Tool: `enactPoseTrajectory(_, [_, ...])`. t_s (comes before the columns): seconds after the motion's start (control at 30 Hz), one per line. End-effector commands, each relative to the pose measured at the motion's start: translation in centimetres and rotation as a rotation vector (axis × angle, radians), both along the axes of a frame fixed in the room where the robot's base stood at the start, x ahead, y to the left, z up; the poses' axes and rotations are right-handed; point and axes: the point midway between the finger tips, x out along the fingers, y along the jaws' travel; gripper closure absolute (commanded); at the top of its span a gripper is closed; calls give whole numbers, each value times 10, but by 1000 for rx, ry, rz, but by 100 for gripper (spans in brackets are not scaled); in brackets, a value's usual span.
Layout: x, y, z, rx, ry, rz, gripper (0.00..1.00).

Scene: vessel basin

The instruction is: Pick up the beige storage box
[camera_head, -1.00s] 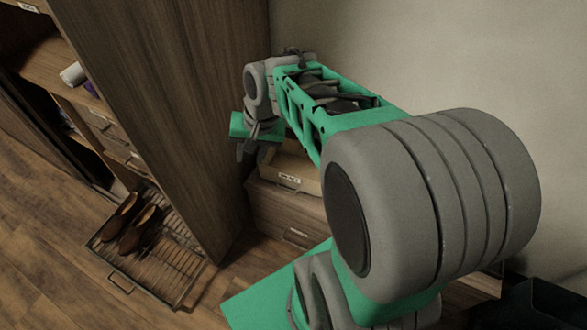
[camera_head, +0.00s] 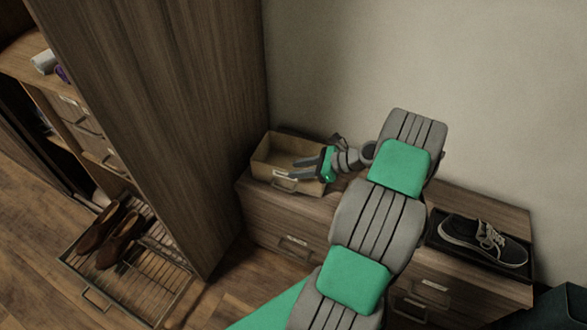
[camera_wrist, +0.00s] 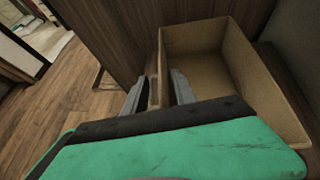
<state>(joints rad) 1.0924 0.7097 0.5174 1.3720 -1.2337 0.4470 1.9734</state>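The beige storage box (camera_head: 272,150) is an open-topped, empty box standing upright on the low wooden cabinet, close to the tall wardrobe side. Its front has a label and a handle. Contact with the wall cannot be told.
The low cabinet (camera_head: 265,212) stands against the wall. A dark tray (camera_head: 440,245) with a sneaker (camera_head: 483,240) is on its right part. The tall wardrobe panel (camera_head: 150,110) is close on the left. A pulled-out wire rack (camera_head: 150,285) holds brown shoes (camera_head: 115,240).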

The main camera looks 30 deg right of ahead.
Motion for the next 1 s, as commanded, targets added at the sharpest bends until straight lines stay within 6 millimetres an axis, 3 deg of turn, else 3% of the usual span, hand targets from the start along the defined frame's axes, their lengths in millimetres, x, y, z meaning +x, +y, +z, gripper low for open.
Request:
enactPoseTrajectory(0.1, [13,13,-11,0,0,3,67])
enactPoseTrajectory(0.33, [14,13,-11,-1,0,0,68])
enactPoseTrajectory(0.7, [14,13,-11,-1,0,1,98])
enactPoseTrajectory(1.0, [14,13,-11,-2,0,2,100])
